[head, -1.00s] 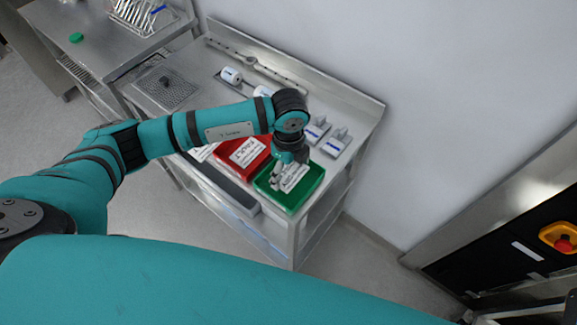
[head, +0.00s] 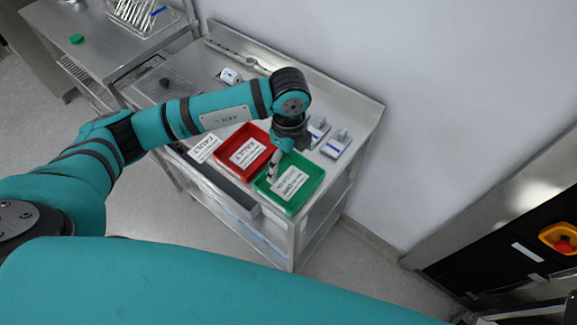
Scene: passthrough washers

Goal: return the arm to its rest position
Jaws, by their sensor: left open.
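My left arm (head: 180,119) comes in from the left and reaches over the steel table (head: 250,220). My left gripper (head: 270,180) is open and points down above the left side of the green tray (head: 309,193). The green tray has a white label card (head: 290,183) in it. The gripper's fingers are small and partly hidden by the wrist. My right gripper is not in view.
A red tray (head: 233,143) with a white label stands left of the green tray. Two grey devices (head: 336,146) sit near the table's back right. A wall runs behind the table. A black panel with a red button (head: 563,245) is at far right.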

